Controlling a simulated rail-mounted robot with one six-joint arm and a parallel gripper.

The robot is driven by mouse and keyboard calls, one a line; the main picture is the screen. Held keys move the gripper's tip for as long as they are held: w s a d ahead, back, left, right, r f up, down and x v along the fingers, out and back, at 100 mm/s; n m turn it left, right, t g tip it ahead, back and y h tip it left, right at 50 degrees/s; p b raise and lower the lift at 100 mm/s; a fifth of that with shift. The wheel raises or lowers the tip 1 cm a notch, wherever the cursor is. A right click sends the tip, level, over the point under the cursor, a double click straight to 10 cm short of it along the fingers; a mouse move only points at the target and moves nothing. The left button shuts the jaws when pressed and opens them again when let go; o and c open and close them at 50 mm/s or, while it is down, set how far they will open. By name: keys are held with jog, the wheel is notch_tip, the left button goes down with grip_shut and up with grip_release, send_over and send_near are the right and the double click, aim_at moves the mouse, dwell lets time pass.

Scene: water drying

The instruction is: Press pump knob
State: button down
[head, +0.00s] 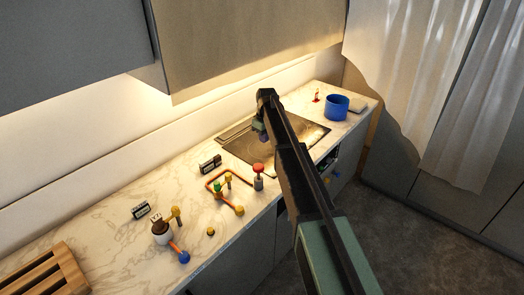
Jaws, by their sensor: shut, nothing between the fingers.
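A small grey upright cylinder with a red knob (258,169) on top stands on the marble counter (110,225), right of an orange pipe loop (215,180); it looks like the pump knob, though I cannot be sure. Other small knobs are an orange-yellow ball (239,210) and a blue ball (184,257) on orange stems. My arm reaches over the counter's front edge. My gripper (262,136) is small in view above the cooktop, up and apart from the red knob, and is shut and empty. My arm hides part of the cooktop.
A dark cooktop (309,133) lies behind my arm. A blue pot (337,107) stands at the far end. Two small dark boxes (210,164) (140,210), a brown-and-white pot (162,232) and a wooden rack (45,272) stand on the counter. Cabinets (235,40) hang above.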

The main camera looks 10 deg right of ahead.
aim_at(262, 170)
jog(key=f+b, duration=0.8)
jog(key=f, duration=0.1)
jog(key=f+b, duration=0.4)
jog(key=shift+w+a+f+b, duration=0.1)
jog(key=shift+a+f+b, duration=0.2)
jog(key=shift+a+b, duration=0.1)
jog(key=shift+r, duration=0.1)
notch_tip(262, 170, down, 5)
jog(key=b, duration=0.4)
jog(key=shift+r+b, duration=0.1)
jog(key=shift+b, duration=0.3)
jog(key=shift+s+r, duration=0.25)
